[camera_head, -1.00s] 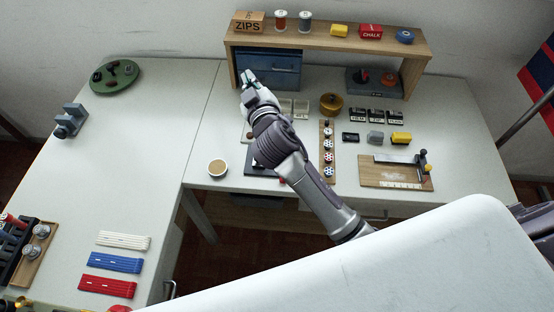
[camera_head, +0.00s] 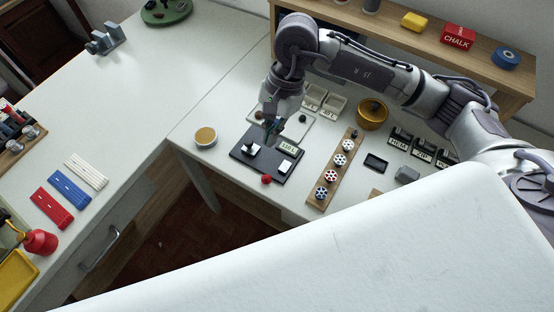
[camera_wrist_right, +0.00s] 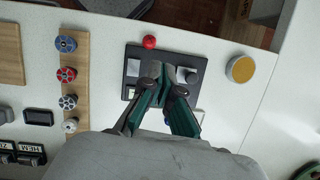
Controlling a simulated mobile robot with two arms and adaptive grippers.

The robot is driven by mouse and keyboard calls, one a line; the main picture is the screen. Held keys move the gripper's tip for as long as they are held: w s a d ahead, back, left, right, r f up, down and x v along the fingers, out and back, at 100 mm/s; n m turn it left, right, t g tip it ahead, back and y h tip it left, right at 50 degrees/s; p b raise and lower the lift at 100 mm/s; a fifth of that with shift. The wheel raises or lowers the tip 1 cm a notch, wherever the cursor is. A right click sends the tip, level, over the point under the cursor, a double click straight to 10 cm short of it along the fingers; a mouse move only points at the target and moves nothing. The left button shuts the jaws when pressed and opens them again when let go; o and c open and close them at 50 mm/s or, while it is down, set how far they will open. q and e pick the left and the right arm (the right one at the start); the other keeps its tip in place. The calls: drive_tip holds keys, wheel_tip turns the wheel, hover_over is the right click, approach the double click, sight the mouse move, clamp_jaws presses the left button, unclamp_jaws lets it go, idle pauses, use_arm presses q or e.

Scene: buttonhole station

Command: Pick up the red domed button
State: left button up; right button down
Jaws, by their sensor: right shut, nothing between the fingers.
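A small red round piece (camera_head: 266,179), which looks like the red domed button, is at the front edge of a black plate (camera_head: 244,156). In the right wrist view the red piece (camera_wrist_right: 149,42) shows beyond my fingertips, at the plate's edge. My right gripper (camera_head: 271,138) points down over the back part of the black plate. It is shut and empty, and apart from the red piece. Its green-lined fingers (camera_wrist_right: 167,76) cover part of the plate in the wrist view. My left gripper is not in view.
The plate carries a dark knob, a white block (camera_head: 285,166) and a label. A wooden strip with several patterned discs (camera_head: 331,176) lies to the right. A round tan-topped tin (camera_head: 205,137) stands left. A wooden shelf (camera_head: 480,62) rises behind.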

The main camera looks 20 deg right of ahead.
drive_tip(key=d, duration=0.2)
drive_tip(key=h+p, duration=0.1)
approach(270, 171)
drive_tip(key=shift+s+a+f+n, duration=0.15)
drive_tip(key=shift+f+n, duration=0.15)
drive_tip(key=shift+f, duration=0.45)
drive_tip(key=p+x, duration=0.1)
drive_tip(key=x, duration=0.3)
drive_tip(key=shift+f, duration=0.4)
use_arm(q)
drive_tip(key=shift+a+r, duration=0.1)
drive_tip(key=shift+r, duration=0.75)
use_arm(e)
drive_tip(key=shift+a+f, duration=0.1)
drive_tip(key=shift+f, duration=0.2)
